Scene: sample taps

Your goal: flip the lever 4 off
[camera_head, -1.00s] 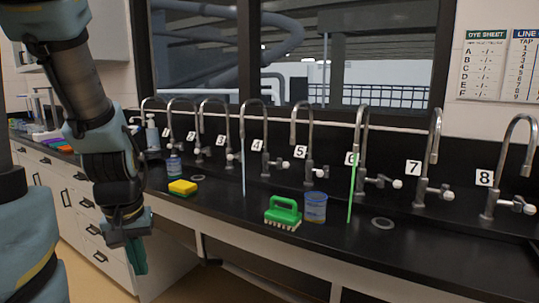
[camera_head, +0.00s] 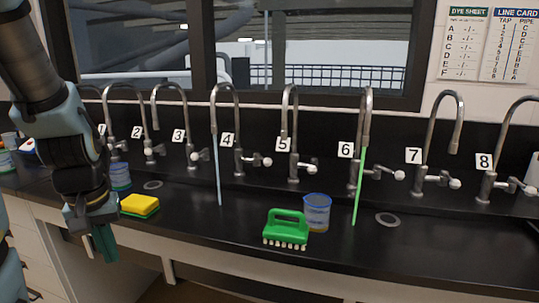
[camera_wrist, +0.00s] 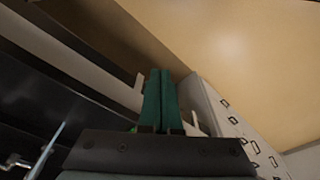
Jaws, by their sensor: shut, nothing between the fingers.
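Tap 4 (camera_head: 238,125) stands behind the counter beside its number 4 label (camera_head: 227,140). A thin pale blue stream (camera_head: 218,172) runs from its spout to the counter. Its lever (camera_head: 266,161) has a white knob and points right. My gripper (camera_head: 105,243) hangs at the left, in front of the counter's front edge and well apart from tap 4. Its green fingers point down and are shut and empty; in the wrist view the fingers (camera_wrist: 161,100) lie together.
A yellow sponge (camera_head: 139,205), a green brush (camera_head: 286,228) and a blue-rimmed beaker (camera_head: 317,212) stand on the black counter (camera_head: 190,232). A green stream (camera_head: 359,188) runs from tap 6 (camera_head: 365,130). The counter before tap 4 is mostly clear.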

